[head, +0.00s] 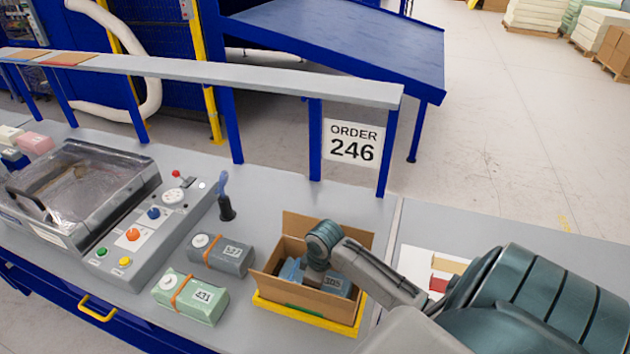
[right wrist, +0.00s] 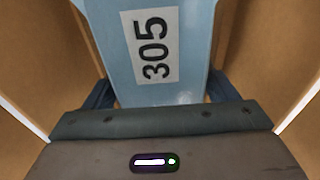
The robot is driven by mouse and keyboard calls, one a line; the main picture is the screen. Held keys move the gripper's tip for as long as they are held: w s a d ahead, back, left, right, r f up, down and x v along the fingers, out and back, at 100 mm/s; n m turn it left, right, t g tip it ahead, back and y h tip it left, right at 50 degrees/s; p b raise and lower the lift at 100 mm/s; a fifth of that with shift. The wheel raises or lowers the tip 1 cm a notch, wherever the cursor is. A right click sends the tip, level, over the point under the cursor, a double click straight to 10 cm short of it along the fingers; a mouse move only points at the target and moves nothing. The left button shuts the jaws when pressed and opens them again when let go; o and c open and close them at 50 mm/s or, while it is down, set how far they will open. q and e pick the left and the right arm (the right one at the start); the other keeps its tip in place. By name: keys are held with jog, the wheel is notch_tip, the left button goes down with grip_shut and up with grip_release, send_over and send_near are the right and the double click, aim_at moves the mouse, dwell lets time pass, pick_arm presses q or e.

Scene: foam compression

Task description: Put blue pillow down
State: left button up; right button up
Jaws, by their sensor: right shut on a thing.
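The blue pillow (right wrist: 196,45) carries a white label reading 305 and fills the middle of the right wrist view. In the head view the blue pillow (head: 339,286) is inside an open cardboard box (head: 281,280), partly covered by my right arm. My right gripper (right wrist: 158,98) is shut on the pillow, a finger on each side of it, between the box walls. Whether the pillow touches the box bottom is hidden. My left gripper is not in view.
The box stands on a yellow tray (head: 303,317). A grey packet (head: 222,256) and a green packet labelled 431 (head: 190,296) lie left of it. A machine with a clear lid (head: 80,190) and a control panel stand further left. An ORDER 246 sign (head: 352,143) hangs behind.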

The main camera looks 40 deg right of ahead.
jog(key=shift+f, duration=0.15)
jog(key=o, duration=0.9)
jog(key=shift+r, duration=0.6)
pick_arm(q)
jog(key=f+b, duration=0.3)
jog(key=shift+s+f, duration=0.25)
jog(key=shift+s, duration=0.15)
pick_arm(e)
jog(key=r, duration=0.3)
jog(key=s+r, duration=0.1)
jog(key=r, duration=0.7)
jog(key=shift+s+d, duration=0.15)
jog(key=shift+d, duration=0.15)
